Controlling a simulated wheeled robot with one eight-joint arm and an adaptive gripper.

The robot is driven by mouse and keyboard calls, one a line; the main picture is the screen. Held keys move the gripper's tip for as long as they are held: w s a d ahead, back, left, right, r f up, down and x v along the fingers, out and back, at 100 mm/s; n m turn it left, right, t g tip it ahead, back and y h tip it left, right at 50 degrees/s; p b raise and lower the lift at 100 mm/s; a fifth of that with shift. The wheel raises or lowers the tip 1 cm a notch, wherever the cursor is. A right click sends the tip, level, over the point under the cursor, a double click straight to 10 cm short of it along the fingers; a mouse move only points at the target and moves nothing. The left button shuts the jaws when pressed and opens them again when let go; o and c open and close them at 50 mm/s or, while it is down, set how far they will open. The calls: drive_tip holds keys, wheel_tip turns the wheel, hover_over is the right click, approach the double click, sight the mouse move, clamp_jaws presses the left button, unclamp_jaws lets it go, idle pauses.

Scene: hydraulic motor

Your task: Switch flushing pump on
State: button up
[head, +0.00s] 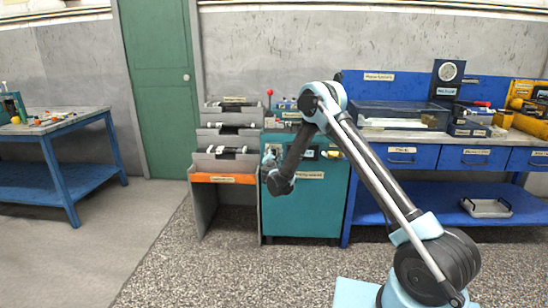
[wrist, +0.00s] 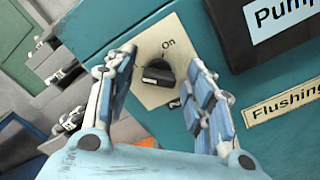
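The flushing unit is a teal cabinet (head: 310,209) in the middle of the head view. In the wrist view its teal face (wrist: 225,85) carries a cream switch plate (wrist: 180,37) marked "On", with a black rotary knob (wrist: 158,73). The knob's pointer is turned away from the "On" mark. My gripper (wrist: 165,75) is open, with one finger on each side of the knob, and appears not to touch it. In the head view my gripper (head: 272,165) is in front of the cabinet's upper left; the switch is hidden there.
A black box labelled "Pump" (wrist: 265,30) and a "Flushing" label (wrist: 283,103) are right of the switch. A grey rack (head: 224,165) stands left of the cabinet. A blue workbench (head: 440,160) is at right, a blue table (head: 62,150) at left. The floor at left is clear.

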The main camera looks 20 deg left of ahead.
drive_tip(key=c, duration=0.8)
drive_tip(key=shift+m, duration=0.4)
drive_tip(key=m, duration=0.3)
drive_tip(key=shift+d+f+m, duration=0.1)
drive_tip(key=shift+m, duration=0.3)
drive_tip(key=m, duration=0.4)
drive_tip(key=shift+d+f, duration=0.1)
drive_tip(key=m, duration=0.5)
drive_tip(key=shift+f+m, duration=0.1)
drive_tip(key=shift+m, duration=2.1)
